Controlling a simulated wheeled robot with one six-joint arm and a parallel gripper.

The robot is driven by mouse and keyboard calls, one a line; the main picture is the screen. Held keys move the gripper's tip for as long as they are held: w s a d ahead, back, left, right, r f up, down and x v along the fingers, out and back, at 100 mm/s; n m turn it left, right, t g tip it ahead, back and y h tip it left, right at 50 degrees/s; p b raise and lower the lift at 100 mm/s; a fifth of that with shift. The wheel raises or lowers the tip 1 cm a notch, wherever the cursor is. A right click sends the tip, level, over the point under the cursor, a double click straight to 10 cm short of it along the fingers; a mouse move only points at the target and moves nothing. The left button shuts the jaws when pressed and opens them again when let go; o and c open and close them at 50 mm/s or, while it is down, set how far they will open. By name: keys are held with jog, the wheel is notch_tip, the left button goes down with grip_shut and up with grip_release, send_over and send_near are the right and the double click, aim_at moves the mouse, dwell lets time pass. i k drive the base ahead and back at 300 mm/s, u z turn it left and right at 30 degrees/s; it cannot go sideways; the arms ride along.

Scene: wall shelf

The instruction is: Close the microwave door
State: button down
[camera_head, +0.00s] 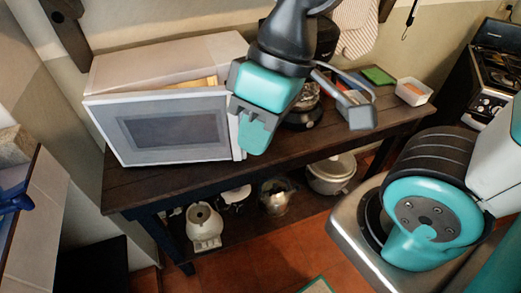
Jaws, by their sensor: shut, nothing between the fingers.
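The white microwave (165,58) stands at the left end of a dark wooden table. Its door (105,130), with a dark grey window, is partly open. A strip of the lit yellowish interior shows above the door's top edge. The handle (236,137) is on the door's right side. My gripper (251,138) is shut and empty, pointing down at the door's right edge, close to the handle. It hides part of that edge, and I cannot tell whether it touches the door.
The dark table (170,185) has a glass-and-black appliance (302,113) behind and right of my gripper. A green item (378,75) and a white container (413,92) are farther right. A lower shelf holds several kitchen items, including a white pot (332,174).

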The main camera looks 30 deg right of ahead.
aim_at(178, 138)
jog(key=z, duration=1.85)
jog(key=k, duration=0.55)
jog(key=u, duration=0.15)
